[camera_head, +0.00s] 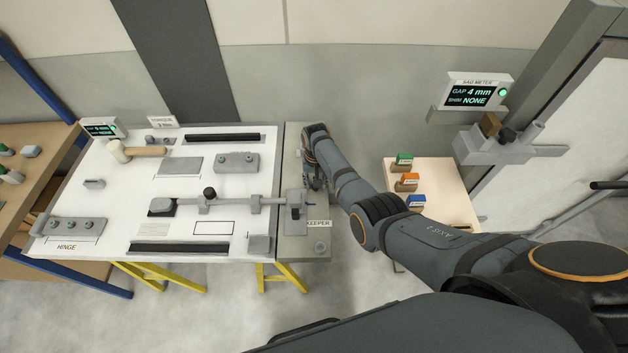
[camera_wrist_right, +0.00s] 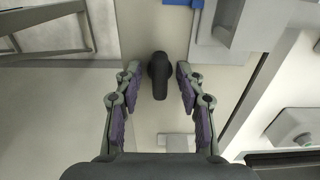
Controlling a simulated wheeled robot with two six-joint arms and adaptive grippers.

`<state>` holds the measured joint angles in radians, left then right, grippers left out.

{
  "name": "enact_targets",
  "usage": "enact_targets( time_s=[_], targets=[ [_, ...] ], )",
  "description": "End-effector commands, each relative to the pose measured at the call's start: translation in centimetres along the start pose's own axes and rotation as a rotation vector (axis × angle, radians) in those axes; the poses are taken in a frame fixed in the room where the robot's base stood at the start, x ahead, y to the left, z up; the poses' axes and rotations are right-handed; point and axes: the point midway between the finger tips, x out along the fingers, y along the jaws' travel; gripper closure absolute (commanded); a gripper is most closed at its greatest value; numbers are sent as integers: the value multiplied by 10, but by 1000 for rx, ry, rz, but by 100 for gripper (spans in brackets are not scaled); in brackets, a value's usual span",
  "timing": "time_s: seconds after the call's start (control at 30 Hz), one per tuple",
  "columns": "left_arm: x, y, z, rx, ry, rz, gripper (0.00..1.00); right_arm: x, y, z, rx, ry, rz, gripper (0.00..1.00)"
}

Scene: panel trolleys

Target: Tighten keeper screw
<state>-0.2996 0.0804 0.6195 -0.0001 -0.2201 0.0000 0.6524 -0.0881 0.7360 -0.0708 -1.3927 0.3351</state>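The keeper (camera_head: 296,205) is a grey block with a dark cap at the right end of the white panel, where a long rod runs into it. A KEEPER label (camera_head: 318,223) lies on the grey strip beside it. My right gripper (camera_head: 313,183) points down over this strip, partly hidden by its own arm. In the right wrist view, my right gripper (camera_wrist_right: 158,82) is open, with its two purple-padded fingers on either side of a dark rounded handle or knob (camera_wrist_right: 159,74). Gaps show on both sides. I cannot make out the keeper screw itself. My left gripper is not in view.
A mallet (camera_head: 135,151) and small blocks lie on the panel (camera_head: 105,205). Left stands a wooden bench (camera_head: 45,150). Right, a small table (camera_head: 440,175) holds coloured blocks below a SAG METER display (camera_head: 475,95) reading gap 4 mm, shim NONE.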

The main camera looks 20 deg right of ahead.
Motion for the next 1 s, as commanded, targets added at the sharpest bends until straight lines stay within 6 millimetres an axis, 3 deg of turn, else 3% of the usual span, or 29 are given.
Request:
enact_targets(
  time_s=[0.23, 0.53, 0.7, 1.0],
  targets=[
    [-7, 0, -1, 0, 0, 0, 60, -7, 0, -1, -1, 2, -1, 60],
    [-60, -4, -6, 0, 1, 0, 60, -60, 0, -1, -2, 2, -1, 60],
    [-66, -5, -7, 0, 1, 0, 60, -73, 0, 0, -2, 2, -1, 60],
    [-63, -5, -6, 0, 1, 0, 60, -71, 0, -1, -2, 2, -1, 60]
  ],
)
